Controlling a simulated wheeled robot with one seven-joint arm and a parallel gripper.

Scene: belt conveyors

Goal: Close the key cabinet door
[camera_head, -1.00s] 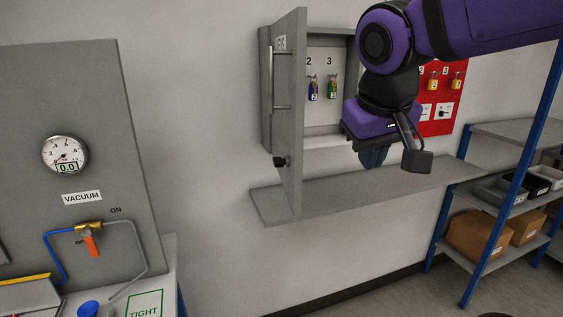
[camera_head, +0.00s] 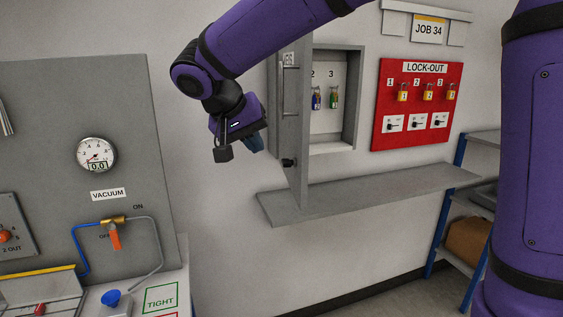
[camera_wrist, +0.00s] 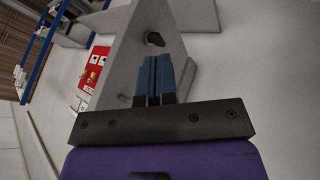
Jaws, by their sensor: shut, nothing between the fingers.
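The grey key cabinet (camera_head: 349,95) is on the wall, with its door (camera_head: 291,150) standing open, hinged at the left and swung out toward me. The door has a long bar handle and a dark knob (camera_head: 288,162) near its lower edge. Keys with coloured tags (camera_head: 333,98) hang inside. My gripper (camera_head: 255,143) is shut and empty, just left of the door in the head view. In the wrist view the blue fingers (camera_wrist: 154,78) are together in front of the grey door (camera_wrist: 136,60), with the knob (camera_wrist: 155,39) beyond the tips. I cannot tell whether they touch the door.
A grey shelf (camera_head: 370,192) runs along the wall below the cabinet. A red lock-out board (camera_head: 417,104) with padlocks is to its right. A grey vacuum panel (camera_head: 135,120) with a gauge stands at the left. A blue-framed rack (camera_head: 452,205) is at the lower right.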

